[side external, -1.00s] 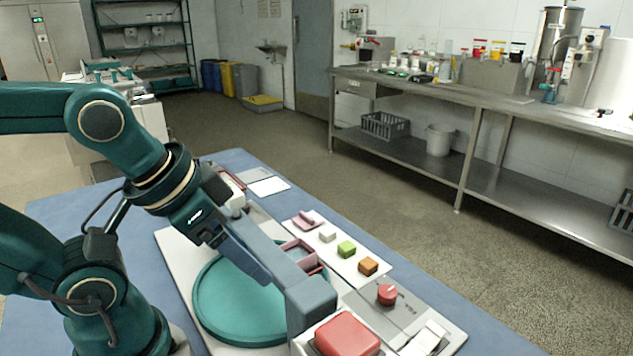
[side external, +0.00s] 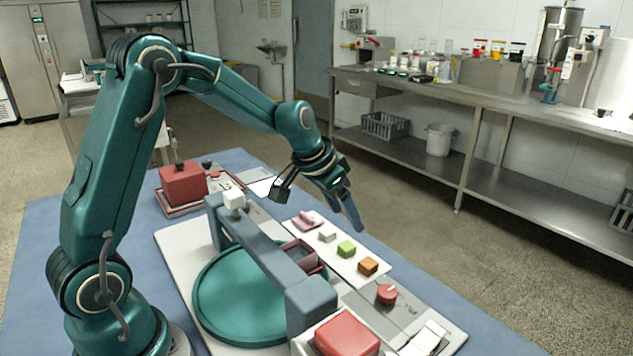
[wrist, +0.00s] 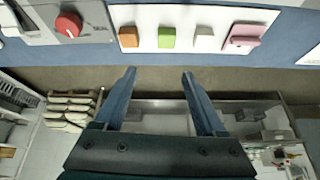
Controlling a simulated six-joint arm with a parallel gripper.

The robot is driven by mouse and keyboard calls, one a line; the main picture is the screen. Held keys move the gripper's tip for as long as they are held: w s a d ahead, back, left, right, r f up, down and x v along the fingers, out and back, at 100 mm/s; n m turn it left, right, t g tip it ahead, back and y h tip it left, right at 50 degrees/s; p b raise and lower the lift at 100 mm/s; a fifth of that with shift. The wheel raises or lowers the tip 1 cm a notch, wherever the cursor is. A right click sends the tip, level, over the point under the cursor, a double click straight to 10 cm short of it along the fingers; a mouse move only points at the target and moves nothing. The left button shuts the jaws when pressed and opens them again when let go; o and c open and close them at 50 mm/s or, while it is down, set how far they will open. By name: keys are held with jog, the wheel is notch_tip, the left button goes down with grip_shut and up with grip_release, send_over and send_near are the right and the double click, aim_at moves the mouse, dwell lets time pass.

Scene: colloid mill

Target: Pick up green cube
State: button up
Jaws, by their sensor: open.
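The green cube (side external: 346,249) sits on a white strip between a white cube (side external: 327,236) and an orange cube (side external: 368,266). In the wrist view the green cube (wrist: 167,38) lies at the top, just above and between my fingertips in the picture. My gripper (side external: 352,215) is open and empty, raised above the table's far edge, apart from the cube. Both its fingers (wrist: 158,74) show in the wrist view, with floor and bench behind them.
A grey-blue bridge (side external: 265,252) spans a round teal tray (side external: 215,298) left of the strip. A pink piece (side external: 308,218) lies at the strip's far end, and a red knob (side external: 387,294) stands at its near end. A red block (side external: 183,184) stands at the back left.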

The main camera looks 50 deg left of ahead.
jog(key=g, duration=0.1)
send_over(345, 246)
jog(key=s, duration=0.3)
jog(key=f, duration=0.4)
jog(key=shift+w+f, duration=0.1)
jog(key=shift+w, duration=0.15)
jog(key=shift+n, duration=0.3)
jog(key=shift+x, duration=2.4)
grip_shut()
